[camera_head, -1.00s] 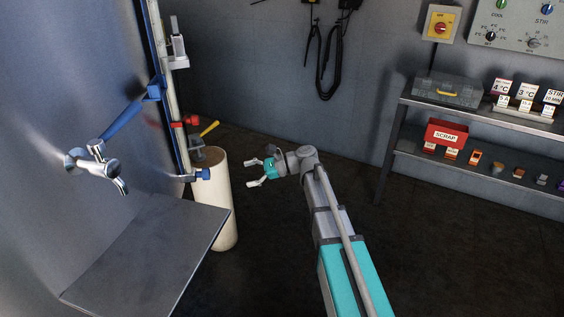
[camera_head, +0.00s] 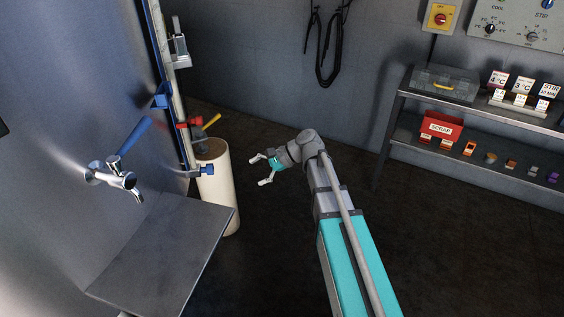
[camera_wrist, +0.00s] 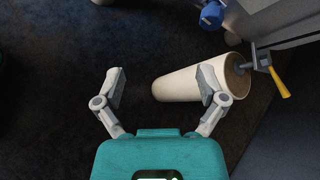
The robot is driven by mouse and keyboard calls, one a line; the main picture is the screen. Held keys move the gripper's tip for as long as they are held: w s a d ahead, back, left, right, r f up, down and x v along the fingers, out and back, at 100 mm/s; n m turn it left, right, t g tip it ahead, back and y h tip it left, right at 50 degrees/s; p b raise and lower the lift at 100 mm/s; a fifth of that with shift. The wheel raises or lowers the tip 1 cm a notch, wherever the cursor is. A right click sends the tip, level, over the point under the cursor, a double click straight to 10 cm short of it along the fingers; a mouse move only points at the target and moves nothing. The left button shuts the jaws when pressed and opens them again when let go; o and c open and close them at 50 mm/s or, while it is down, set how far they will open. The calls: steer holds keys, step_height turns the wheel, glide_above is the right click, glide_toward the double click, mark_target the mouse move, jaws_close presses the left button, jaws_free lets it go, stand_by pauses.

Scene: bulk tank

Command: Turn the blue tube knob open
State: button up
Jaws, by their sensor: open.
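A small blue knob (camera_head: 207,169) sits at the lower end of the upright tube (camera_head: 174,92) on the tank's edge. In the wrist view a blue round part (camera_wrist: 211,15), apparently this knob, shows at the top. My gripper (camera_head: 258,170) is open and empty, to the right of the knob and apart from it, with its fingers pointing left.
A cream cylinder (camera_head: 218,192) stands below the knob, close to my gripper; a yellow handle (camera_head: 211,121) sticks out above it. A red part (camera_head: 189,123) is higher on the tube. A blue lever (camera_head: 135,136), metal tap (camera_head: 114,176) and grey plate (camera_head: 170,250) are left. Shelves (camera_head: 480,120) stand right.

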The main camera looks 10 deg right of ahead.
steer(key=s+d+r+n+h+p, duration=0.5)
steer(key=s+d+r+p, duration=0.1)
steer(key=p, duration=0.6)
steer(key=shift+s+d+r+h+p, duration=0.3)
steer(key=shift+s+r+h+p, duration=0.15)
steer(key=shift+s, duration=0.2)
stand_by(0.6)
steer(key=s+d+f+n+h, duration=0.2)
steer(key=s+d+n+h, duration=0.4)
steer(key=s+d, duration=0.3)
step_height(320, 180, up, 14)
steer(key=w+p, duration=0.1)
steer(key=p, duration=1.3)
steer(key=shift+w+d+f, duration=0.2)
steer(key=shift+d, duration=0.05)
